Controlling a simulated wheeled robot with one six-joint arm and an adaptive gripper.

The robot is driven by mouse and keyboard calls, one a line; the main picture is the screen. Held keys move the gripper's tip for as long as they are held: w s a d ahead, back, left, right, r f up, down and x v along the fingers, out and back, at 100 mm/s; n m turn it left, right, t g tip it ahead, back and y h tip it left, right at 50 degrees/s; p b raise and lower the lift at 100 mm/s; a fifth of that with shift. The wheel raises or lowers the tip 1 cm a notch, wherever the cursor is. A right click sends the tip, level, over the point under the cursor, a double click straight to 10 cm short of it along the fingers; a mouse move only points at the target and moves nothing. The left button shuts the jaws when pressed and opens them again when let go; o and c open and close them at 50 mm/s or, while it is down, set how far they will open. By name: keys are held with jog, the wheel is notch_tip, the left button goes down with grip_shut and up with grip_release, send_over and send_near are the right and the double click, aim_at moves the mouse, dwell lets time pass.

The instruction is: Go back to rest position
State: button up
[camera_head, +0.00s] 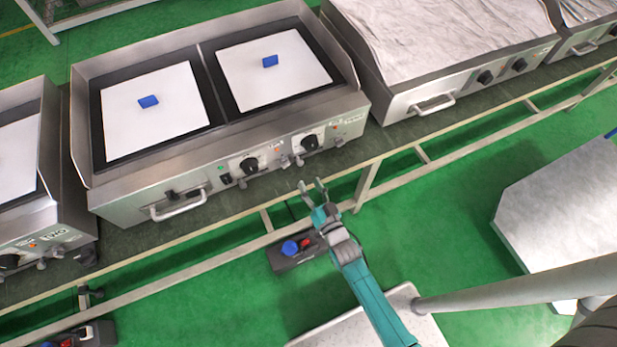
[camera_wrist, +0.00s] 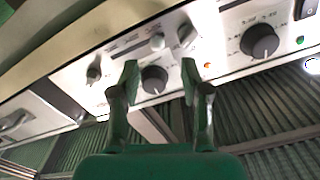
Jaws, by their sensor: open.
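My gripper (camera_head: 313,188) is open and empty in the head view, in front of the right half of the middle heating appliance (camera_head: 140,200). Its two fingers also show in the wrist view (camera_wrist: 160,80), spread apart, with a black knob (camera_wrist: 154,79) seen between them. In the head view the fingertips are just below and in front of the right black knob (camera_head: 309,142). I cannot tell whether they touch anything.
Two white plates, left (camera_head: 170,125) and right (camera_head: 290,85), each bear a blue block. More appliances stand at the left and right (camera_head: 430,45). A bench rail (camera_head: 230,235) runs under them. A black box with a blue button (camera_head: 290,247) is below my gripper. Green floor (camera_head: 450,215) is open.

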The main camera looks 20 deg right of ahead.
jog(key=s+r+n+g, duration=0.1)
jog(key=s+r, duration=0.2)
jog(key=s, duration=0.8)
jog(key=s+r+n+g, duration=0.1)
jog(key=s+r, duration=0.3)
jog(key=s, duration=0.7)
jog(key=s+r+n+g, duration=0.1)
jog(key=s+r+n, duration=0.1)
jog(key=s+r, duration=1.1)
jog(key=shift+r, duration=0.9)
dwell(1.8)
